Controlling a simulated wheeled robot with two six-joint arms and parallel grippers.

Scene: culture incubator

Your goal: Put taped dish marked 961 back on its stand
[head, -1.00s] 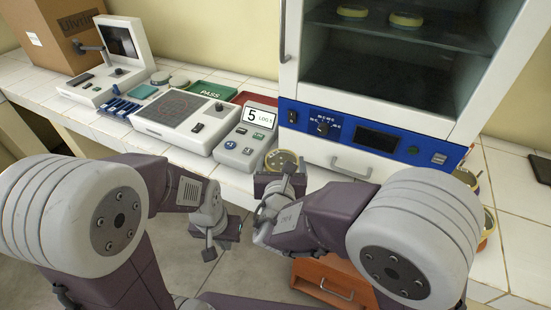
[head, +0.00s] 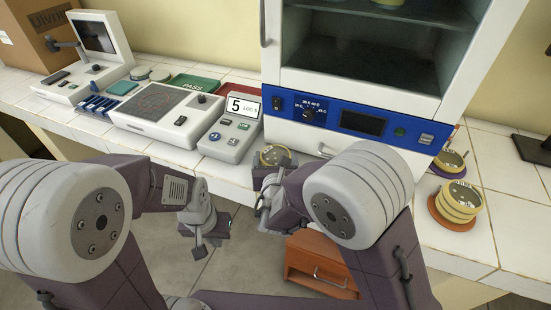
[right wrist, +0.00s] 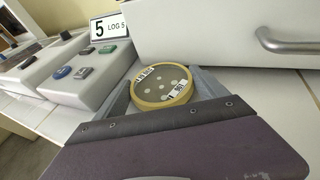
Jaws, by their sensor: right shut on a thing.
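A round dish with a yellow taped rim (head: 275,155) is held in my right gripper (head: 272,168), in front of the incubator. In the right wrist view the dish (right wrist: 160,87) sits between the jaws, with pale spots inside and white labels. The label's digits are small and tilted, but look like 961. Two round stands lie on the right counter: an orange one (head: 434,208) under a stack of yellow-rimmed dishes (head: 459,199), and a purple one (head: 436,171) behind with yellow-rimmed dishes (head: 452,160). My left gripper (head: 199,250) hangs low before the counter; its jaw gap is unclear.
The incubator (head: 365,125) with its blue panel stands behind my right arm. A counter device reading 5 LOG 5 (head: 232,137) is left of the held dish. A drawer unit (head: 318,265) stands below the counter. White tiles (head: 490,245) are clear around the orange stand.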

